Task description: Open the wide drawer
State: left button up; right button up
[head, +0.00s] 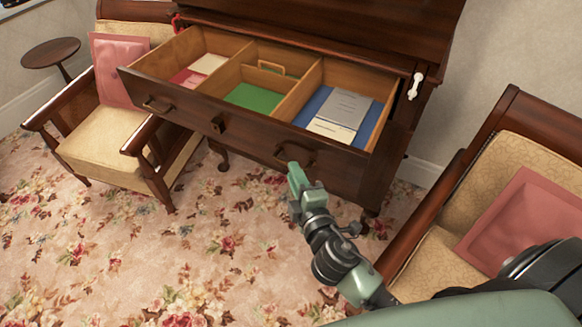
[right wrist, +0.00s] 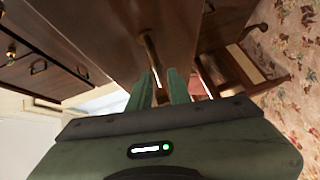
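The wide drawer (head: 250,133) of the dark wooden bureau is pulled far out, and its inside compartments show in the head view. Its front carries a left handle (head: 157,105) and a right handle (head: 290,153). My right gripper (head: 294,172) is at the right handle. In the right wrist view, the fingers of my right gripper (right wrist: 160,86) are close together with the bar of the right handle (right wrist: 150,50) running between them. Contact at the fingertips is partly hidden. My left gripper is not in view.
Inside the drawer lie papers (head: 345,108) and a green sheet (head: 254,97). An armchair with a pink cushion (head: 121,68) stands at the left. Another armchair (head: 440,262) stands close at the right. Flowered carpet (head: 130,255) is clear in front.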

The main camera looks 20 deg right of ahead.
jog(key=s, duration=0.4)
jog(key=shift+r+b, duration=0.3)
jog(key=s+d+f+m+g, duration=0.15)
jog(key=s+f+g, duration=0.25)
jog(key=f, duration=1.2)
jog(key=s+d+f+m+g, duration=0.1)
jog(key=s+f+m+g, duration=0.2)
jog(key=f, duration=1.3)
jog(key=s+d+f+m+g, duration=0.1)
jog(key=s+f+m+g, duration=0.3)
jog(key=s+f, duration=0.6)
jog(key=s+d+f+m+g, duration=0.2)
jog(key=s+f+m+g, duration=0.2)
jog(key=s+f, duration=0.7)
jog(key=s+m, duration=0.1)
jog(key=s, duration=0.8)
jog(key=shift+f+y, duration=0.2)
jog(key=shift+y, duration=0.2)
jog(key=shift+w, duration=0.1)
